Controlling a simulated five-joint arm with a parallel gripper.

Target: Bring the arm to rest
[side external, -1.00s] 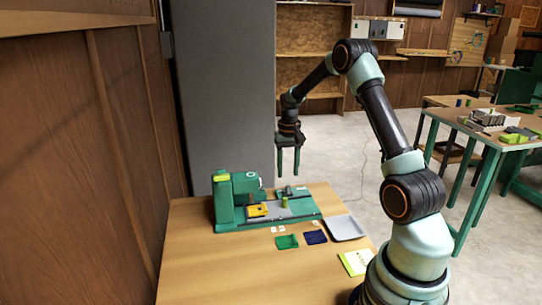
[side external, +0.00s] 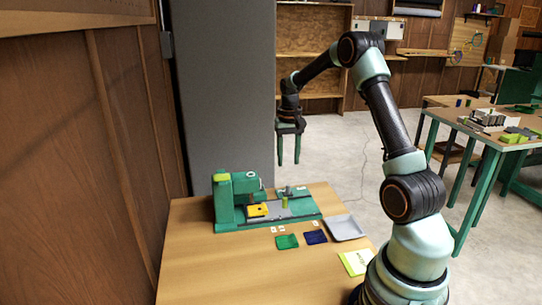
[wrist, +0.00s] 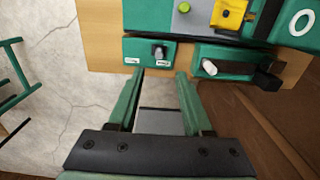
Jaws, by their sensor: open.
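My gripper (side external: 289,160) hangs in the air, fingers pointing down, above and behind the far edge of the wooden table (side external: 200,270) in the side view. Its two green fingers are apart with nothing between them. In the wrist view my gripper (wrist: 158,80) also shows open and empty, with floor and table edge beyond it. My arm is raised and bent at the elbow.
A green sewing-machine-like device (side external: 225,205) with a yellow part (side external: 257,210) stands on the table. Green (side external: 287,242) and dark blue (side external: 316,237) squares, a grey tray (side external: 344,228) and a yellow-white booklet (side external: 355,262) lie nearer. A wood wall (side external: 80,150) rises at left.

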